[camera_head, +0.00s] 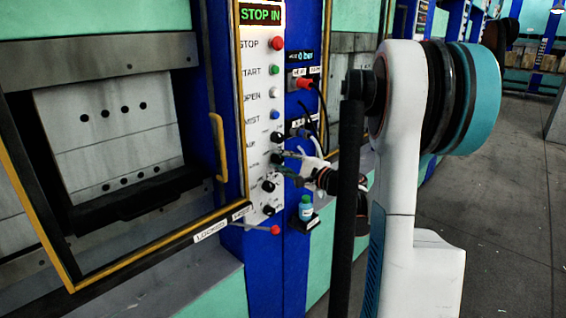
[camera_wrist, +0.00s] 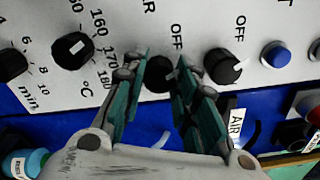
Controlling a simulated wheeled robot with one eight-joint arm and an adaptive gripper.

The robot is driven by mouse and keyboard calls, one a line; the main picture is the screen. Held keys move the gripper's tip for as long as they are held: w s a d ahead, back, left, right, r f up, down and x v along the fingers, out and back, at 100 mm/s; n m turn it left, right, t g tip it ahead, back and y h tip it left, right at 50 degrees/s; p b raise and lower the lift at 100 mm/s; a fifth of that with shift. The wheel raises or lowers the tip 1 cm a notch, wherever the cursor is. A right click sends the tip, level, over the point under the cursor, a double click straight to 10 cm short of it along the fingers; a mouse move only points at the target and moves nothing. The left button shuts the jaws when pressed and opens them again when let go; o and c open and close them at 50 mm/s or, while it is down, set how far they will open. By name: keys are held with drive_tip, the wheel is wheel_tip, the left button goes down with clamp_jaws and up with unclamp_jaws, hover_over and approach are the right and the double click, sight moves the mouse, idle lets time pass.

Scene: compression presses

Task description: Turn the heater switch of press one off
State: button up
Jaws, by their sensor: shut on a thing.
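The heater switch (camera_wrist: 159,74) is a round black knob on the white control panel, seen in the wrist view below an OFF label and a partly cut label ending in R. My gripper (camera_wrist: 160,80) has its two green-padded fingers on either side of this knob, shut on it. The knob's pointer is mostly hidden, so I cannot tell its setting. In the head view my gripper (camera_head: 286,157) reaches the panel (camera_head: 252,95) from the right, at the lower knobs, and covers part of the switch.
In the wrist view a black air knob (camera_wrist: 222,66) and a blue button (camera_wrist: 276,53) are right of the switch; the temperature knob (camera_wrist: 73,50) is left. In the head view, a blue-green bottle (camera_head: 306,208) stands below my gripper. A yellow-edged door (camera_head: 75,270) stands left of the panel.

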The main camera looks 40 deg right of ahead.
drive_tip(key=shift+n, duration=0.6)
drive_tip(key=o, duration=1)
drive_tip(key=shift+o, duration=0.2)
drive_tip(key=s, duration=1.2)
drive_tip(key=shift+d, duration=0.45)
